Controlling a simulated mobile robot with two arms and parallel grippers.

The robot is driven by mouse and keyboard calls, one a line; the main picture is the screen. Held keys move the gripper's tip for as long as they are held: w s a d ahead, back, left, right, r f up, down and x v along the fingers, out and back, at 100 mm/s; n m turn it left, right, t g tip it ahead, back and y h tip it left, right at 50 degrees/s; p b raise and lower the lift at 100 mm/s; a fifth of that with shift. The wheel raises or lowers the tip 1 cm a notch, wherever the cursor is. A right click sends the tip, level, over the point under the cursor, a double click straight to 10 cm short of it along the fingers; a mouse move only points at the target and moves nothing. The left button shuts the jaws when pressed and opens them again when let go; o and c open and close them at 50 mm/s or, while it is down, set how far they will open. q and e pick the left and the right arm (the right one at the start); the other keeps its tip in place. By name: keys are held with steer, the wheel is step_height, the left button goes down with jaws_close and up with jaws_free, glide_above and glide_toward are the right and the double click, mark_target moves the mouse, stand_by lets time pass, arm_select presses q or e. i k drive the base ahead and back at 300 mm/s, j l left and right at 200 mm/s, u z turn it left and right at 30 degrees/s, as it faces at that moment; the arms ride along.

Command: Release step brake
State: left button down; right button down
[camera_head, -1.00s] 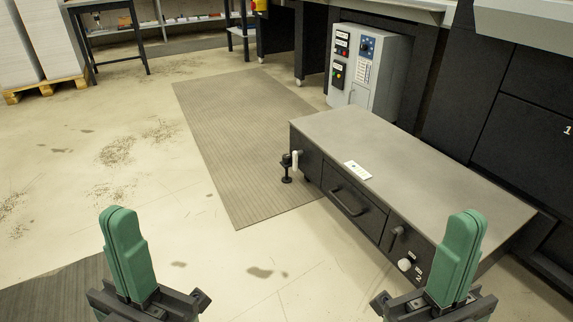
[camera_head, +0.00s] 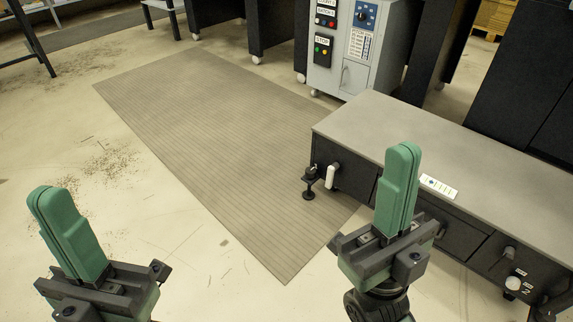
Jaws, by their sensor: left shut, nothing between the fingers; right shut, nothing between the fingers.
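The low step (camera_head: 420,125) stands at the right, a dark cabinet with a flat grey top. On its left end is a white lever-like handle (camera_head: 330,177), and beside it a black knobbed foot (camera_head: 308,184) reaches to the floor. Which of these is the brake I cannot tell. A white knob (camera_head: 513,283) sits on the front near the right. My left gripper (camera_head: 68,232) is shut and empty over the floor at lower left. My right gripper (camera_head: 397,188) is shut and empty, upright, and covers part of the step's front.
A ribbed mat (camera_head: 220,130) lies on the floor left of the step. A grey control cabinet (camera_head: 345,50) with buttons stands behind it. Dark machine panels (camera_head: 520,80) rise at the back right. Open floor (camera_head: 180,230) lies at the left, with scattered debris.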

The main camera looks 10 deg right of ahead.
mark_target(332, 168)
steer(key=i+j, duration=0.2)
steer(key=j, duration=0.15)
steer(key=i+j, duration=0.2)
steer(key=j, duration=0.15)
steer(key=i+j+z, duration=0.1)
steer(key=j, duration=0.25)
steer(key=i, duration=0.1)
